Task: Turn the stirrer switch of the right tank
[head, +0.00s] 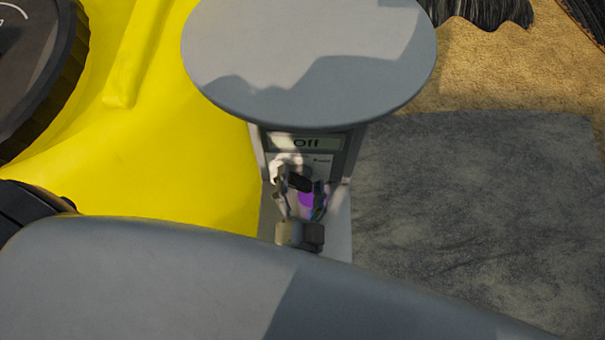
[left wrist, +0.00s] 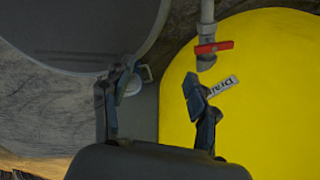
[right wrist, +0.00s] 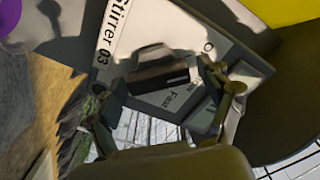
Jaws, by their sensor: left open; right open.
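The stirrer switch is a dark bar-shaped knob (right wrist: 160,77) on a grey panel (right wrist: 118,45) labelled "Stirrer 03" in the right wrist view. In the head view the panel's display (head: 306,143) reads "Off". My right gripper (head: 300,183) is open at the panel, its fingers on either side of the knob; I cannot tell if they touch it. My left gripper (left wrist: 158,73) is open and empty in the left wrist view, in front of a yellow tank (left wrist: 275,90). I cannot make out the left fingers in the head view.
Grey floor (head: 480,200) is clear on the right.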

